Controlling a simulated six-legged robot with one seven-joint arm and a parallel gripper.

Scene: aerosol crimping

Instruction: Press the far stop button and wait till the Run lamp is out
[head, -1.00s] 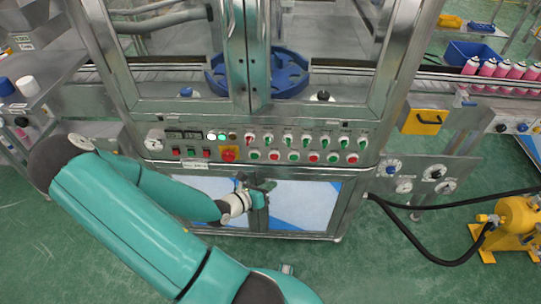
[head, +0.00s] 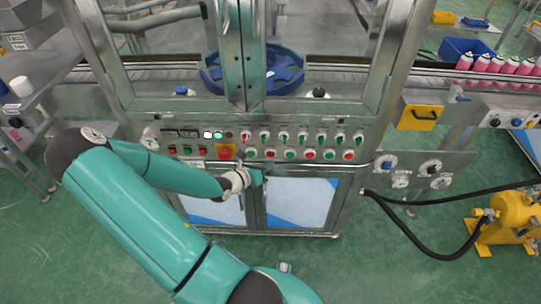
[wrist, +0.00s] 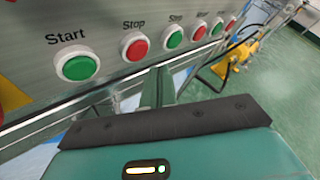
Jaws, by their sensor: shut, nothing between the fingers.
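On the cabinet's control panel, a lower row alternates green and red buttons. In the wrist view the nearest pair reads Start (wrist: 78,66) and Stop (wrist: 135,46). The red button at the row's far right end (head: 348,155) also shows small in the wrist view (wrist: 231,24). In the lamp group, a white lamp (head: 208,134) and a green lamp (head: 218,135) are lit, and an amber one (head: 229,135) looks dark; their labels are too small to read. My gripper (head: 260,179) is shut and empty, below the row's left part, apart from the buttons.
A red mushroom button on yellow (head: 226,152) sits left of the row. Rotary switches (head: 284,138) line the panel above it. Open green floor lies in front.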

